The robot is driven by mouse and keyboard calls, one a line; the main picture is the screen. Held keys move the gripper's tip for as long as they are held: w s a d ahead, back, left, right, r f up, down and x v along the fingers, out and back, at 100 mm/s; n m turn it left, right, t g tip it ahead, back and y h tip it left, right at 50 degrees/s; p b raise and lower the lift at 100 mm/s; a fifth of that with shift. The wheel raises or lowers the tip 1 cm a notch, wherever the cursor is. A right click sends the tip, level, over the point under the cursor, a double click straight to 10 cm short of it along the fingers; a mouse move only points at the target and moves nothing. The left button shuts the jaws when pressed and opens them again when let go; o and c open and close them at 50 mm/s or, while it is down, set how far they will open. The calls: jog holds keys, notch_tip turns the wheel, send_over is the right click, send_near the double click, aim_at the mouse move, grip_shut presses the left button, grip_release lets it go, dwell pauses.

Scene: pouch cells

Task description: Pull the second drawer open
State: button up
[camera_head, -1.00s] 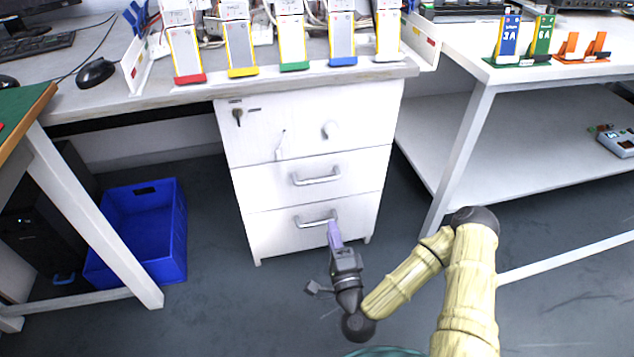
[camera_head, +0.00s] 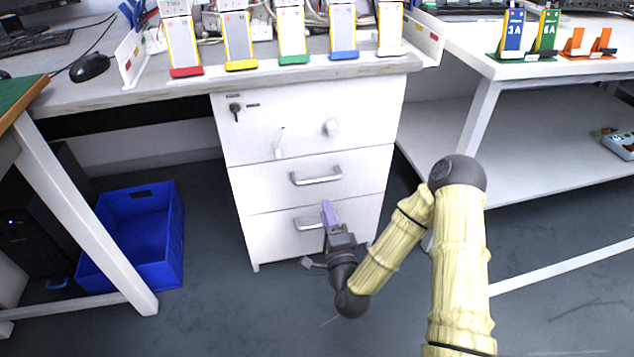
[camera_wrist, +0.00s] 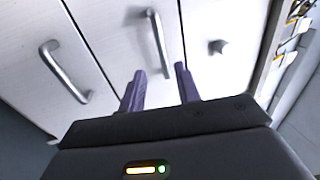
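A white cabinet (camera_head: 310,110) stands under the bench with three drawers, all shut. The second drawer (camera_head: 260,186), the middle one, has a grey bar handle (camera_head: 316,178); this handle also shows in the wrist view (camera_wrist: 158,42). My gripper (camera_head: 328,210) has purple fingers and is in front of the cabinet. In the head view it appears below the second handle and covers part of the bottom drawer's handle (camera_head: 305,224). In the wrist view my gripper (camera_wrist: 160,80) is open and empty. The second handle appears between the fingers, seemingly ahead of their tips. No grip on it is visible.
A blue bin (camera_head: 140,235) stands on the floor at left. A table leg (camera_head: 85,215) is nearby. A white shelf table (camera_head: 520,150) stands at right. Floor before the cabinet is clear.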

aim_at(317, 180)
jog(key=b+x, duration=0.2)
jog(key=x, duration=0.8)
jog(key=shift+w+r+b, duration=0.25)
jog(key=shift+w+b, duration=0.05)
jog(key=shift+b, duration=0.1)
grip_shut()
